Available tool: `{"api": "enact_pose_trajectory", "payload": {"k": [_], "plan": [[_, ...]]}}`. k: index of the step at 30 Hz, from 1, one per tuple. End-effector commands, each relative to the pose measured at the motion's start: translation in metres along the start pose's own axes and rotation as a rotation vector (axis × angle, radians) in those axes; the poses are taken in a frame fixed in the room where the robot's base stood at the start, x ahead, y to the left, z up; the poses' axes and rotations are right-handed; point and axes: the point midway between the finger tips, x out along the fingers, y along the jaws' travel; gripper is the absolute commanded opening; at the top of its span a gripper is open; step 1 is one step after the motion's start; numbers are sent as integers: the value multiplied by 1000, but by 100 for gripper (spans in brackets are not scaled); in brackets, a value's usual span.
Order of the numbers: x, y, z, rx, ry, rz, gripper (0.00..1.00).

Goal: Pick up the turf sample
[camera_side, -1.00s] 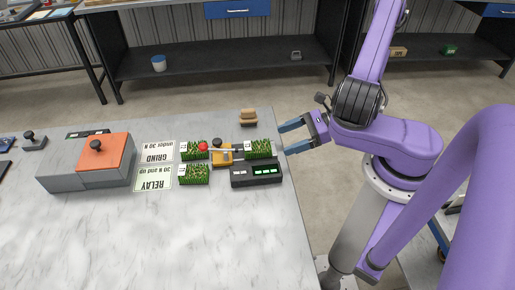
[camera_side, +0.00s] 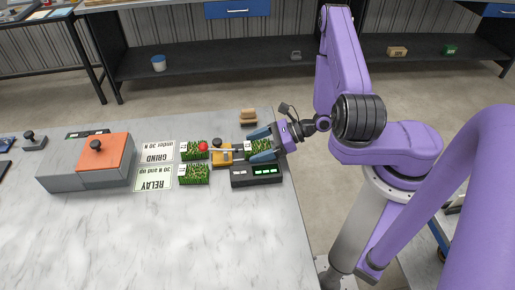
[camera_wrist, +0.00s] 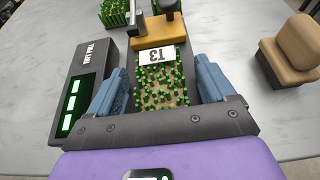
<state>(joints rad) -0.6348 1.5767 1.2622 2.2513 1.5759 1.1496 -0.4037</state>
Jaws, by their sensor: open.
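The turf sample (camera_wrist: 164,82), a green grassy block with a white tag marked "T3" or similar, lies between the two blue fingers of my gripper (camera_wrist: 166,88) in the wrist view. The fingers stand apart, one on each side of the turf, with small gaps visible. In the side view the turf sample (camera_side: 262,146) shows partly behind the fingers of my gripper (camera_side: 260,145). Two other turf blocks, one upper (camera_side: 194,151) and one lower (camera_side: 194,175), lie further left beside the printed cards.
A black display box (camera_side: 256,174) stands close in front of the turf. A brown block (camera_side: 248,117) is behind.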

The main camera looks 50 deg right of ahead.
Motion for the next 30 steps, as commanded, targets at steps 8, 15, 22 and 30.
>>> {"api": "enact_pose_trajectory", "payload": {"k": [8, 15, 22, 30], "plan": [[1, 0, 0, 0, 0, -1, 70], [1, 0, 0, 0, 0, -1, 24], [0, 0, 1, 0, 0, -1, 23], [-7, -1, 16, -3, 0, -3, 23]]}}
